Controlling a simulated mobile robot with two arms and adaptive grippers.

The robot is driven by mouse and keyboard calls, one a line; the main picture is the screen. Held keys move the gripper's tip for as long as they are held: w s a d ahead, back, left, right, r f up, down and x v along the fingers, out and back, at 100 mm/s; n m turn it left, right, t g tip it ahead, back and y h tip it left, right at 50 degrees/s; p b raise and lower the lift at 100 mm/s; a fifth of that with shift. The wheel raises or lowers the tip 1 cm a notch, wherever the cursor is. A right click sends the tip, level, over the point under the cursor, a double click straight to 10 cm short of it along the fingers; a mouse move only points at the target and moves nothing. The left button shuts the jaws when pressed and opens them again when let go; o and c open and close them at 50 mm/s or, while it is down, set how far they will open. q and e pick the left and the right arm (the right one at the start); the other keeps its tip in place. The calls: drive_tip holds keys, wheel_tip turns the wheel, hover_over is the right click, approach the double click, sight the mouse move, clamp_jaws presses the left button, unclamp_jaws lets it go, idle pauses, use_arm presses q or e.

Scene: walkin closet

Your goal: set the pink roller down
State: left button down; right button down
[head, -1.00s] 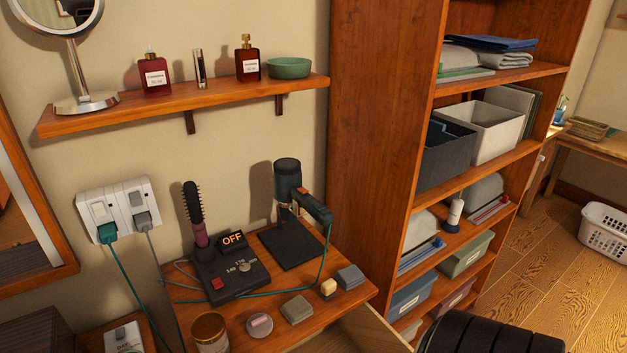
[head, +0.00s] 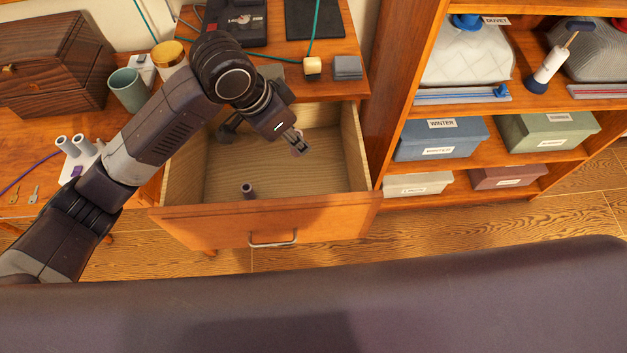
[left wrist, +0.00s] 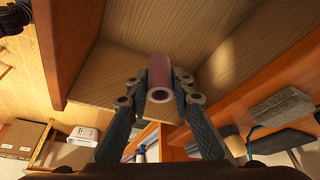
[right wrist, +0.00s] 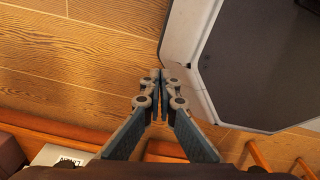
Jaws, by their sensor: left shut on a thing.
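The pink roller (left wrist: 160,75) is a small hollow cylinder, clasped between the two fingertips of my left gripper (left wrist: 160,88) in the left wrist view. In the head view my left gripper (head: 297,143) hangs over the open wooden drawer (head: 265,231), toward its right side, with the roller small and dark at its tips. A small dark cylinder (head: 248,191) stands in the drawer near its front. My right gripper (right wrist: 161,78) is empty, its fingertips together, above the wood floor in the right wrist view. It is outside the head view.
The drawer's floor is mostly bare. A yellow-topped block (head: 313,67) and a grey block (head: 347,67) sit on the tabletop behind it. A green cup (head: 127,92) and a wooden box (head: 50,72) stand at left. A shelf unit with labelled boxes (head: 440,138) rises at right.

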use_arm(q)
wheel_tip(320, 180, down, 16)
drive_tip(key=shift+d+r, duration=0.1)
drive_tip(key=shift+r, duration=0.1)
drive_tip(key=shift+f+b, duration=0.3)
drive_tip(key=shift+f, duration=2.1)
drive_tip(key=shift+f, duration=0.2)
drive_tip(key=c, duration=1.7)
unclamp_jaws()
